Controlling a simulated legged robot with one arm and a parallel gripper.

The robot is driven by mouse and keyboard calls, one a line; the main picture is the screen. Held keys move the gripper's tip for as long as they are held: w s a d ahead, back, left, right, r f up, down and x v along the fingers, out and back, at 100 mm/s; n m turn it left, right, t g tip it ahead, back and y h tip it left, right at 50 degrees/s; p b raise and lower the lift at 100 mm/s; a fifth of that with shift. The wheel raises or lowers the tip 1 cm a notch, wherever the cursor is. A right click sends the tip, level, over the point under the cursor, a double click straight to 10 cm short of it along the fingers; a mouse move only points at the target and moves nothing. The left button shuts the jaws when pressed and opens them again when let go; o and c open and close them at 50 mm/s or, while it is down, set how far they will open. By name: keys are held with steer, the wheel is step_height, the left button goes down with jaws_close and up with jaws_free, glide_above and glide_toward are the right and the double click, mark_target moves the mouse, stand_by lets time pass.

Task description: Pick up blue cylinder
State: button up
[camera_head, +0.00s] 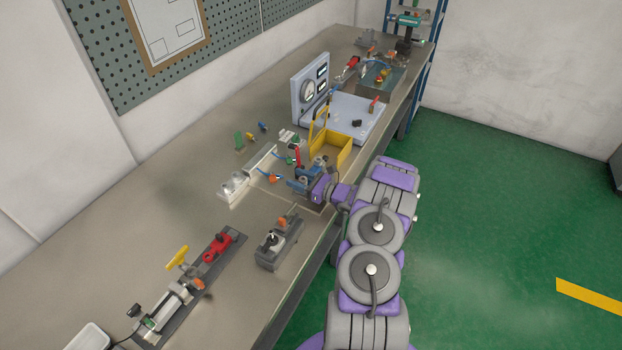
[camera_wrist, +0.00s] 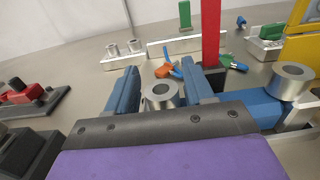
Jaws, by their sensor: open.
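My gripper (camera_wrist: 160,68) is open, its two blue fingers apart. In the wrist view a silver hollow cylinder (camera_wrist: 160,96) shows between the fingers; I cannot tell whether they touch it. A blue block-like piece (camera_wrist: 257,107) lies right of my gripper, beside a second silver hollow cylinder (camera_wrist: 290,80). I cannot tell whether this blue piece is the blue cylinder; part of it is hidden behind my gripper. In the head view my gripper (camera_head: 299,182) is low over the bench, left of the yellow bin, and hides what is under it.
A red upright bar (camera_wrist: 211,35) stands just beyond the right finger. Orange-and-blue tools (camera_wrist: 163,70) lie behind. A yellow bin (camera_head: 338,150) and a white gauge panel (camera_head: 309,84) stand farther along the bench (camera_head: 130,225). A dark fixture (camera_head: 278,243) stands nearer. Bare bench lies at left.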

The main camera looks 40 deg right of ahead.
steer(key=shift+w, duration=0.1)
steer(key=shift+a, duration=0.1)
jaws_close()
stand_by(0.4)
